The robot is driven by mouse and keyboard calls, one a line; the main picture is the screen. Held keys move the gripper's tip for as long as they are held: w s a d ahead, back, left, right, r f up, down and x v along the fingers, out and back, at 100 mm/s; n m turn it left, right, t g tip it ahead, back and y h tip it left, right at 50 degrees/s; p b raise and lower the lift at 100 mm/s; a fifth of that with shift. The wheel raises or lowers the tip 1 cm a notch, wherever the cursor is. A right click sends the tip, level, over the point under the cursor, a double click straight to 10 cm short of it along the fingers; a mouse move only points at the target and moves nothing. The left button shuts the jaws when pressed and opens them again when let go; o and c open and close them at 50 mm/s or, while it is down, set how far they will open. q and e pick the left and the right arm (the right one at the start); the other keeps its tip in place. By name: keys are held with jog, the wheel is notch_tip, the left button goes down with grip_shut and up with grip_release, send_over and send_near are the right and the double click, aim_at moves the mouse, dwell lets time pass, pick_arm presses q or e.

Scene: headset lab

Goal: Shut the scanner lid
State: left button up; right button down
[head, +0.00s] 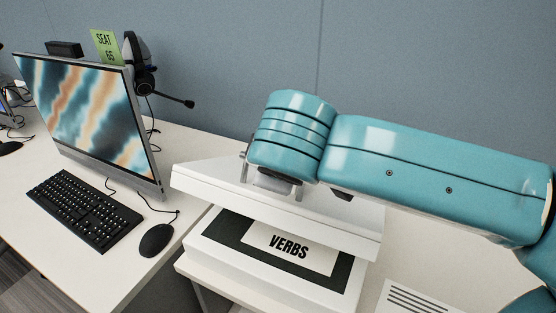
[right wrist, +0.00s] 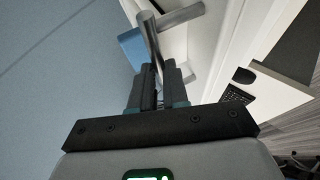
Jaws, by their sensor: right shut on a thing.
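The white scanner lid (head: 340,215) is partly raised and tilted over the scanner base (head: 210,240), with a clear gap between them. Under it, a sheet reading VERBS (head: 289,247) lies on the dark glass. A grey metal handle (head: 299,191) stands on the lid, largely covered by my right wrist; it also shows as a bar in the right wrist view (right wrist: 180,17). My right gripper (right wrist: 158,78) is shut on the handle. In the head view my teal right arm hides most of its fingers. My left gripper is in no view.
A monitor (head: 90,110), keyboard (head: 72,209) and mouse (head: 156,240) are on the desk to the left. A headset (head: 143,75) hangs at the monitor's corner beside a green SEAT 65 card (head: 106,47). A printed sheet (head: 415,298) lies right of the scanner. A blue-grey partition (head: 420,60) stands behind.

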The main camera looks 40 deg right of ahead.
jog(key=c, duration=1.1)
grip_release()
jog(key=shift+r, duration=0.1)
jog(key=p+v, duration=0.3)
jog(key=v, duration=1.3)
jog(key=shift+p, duration=0.3)
jog(key=shift+s+a, duration=0.1)
jog(key=shift+s, duration=0.05)
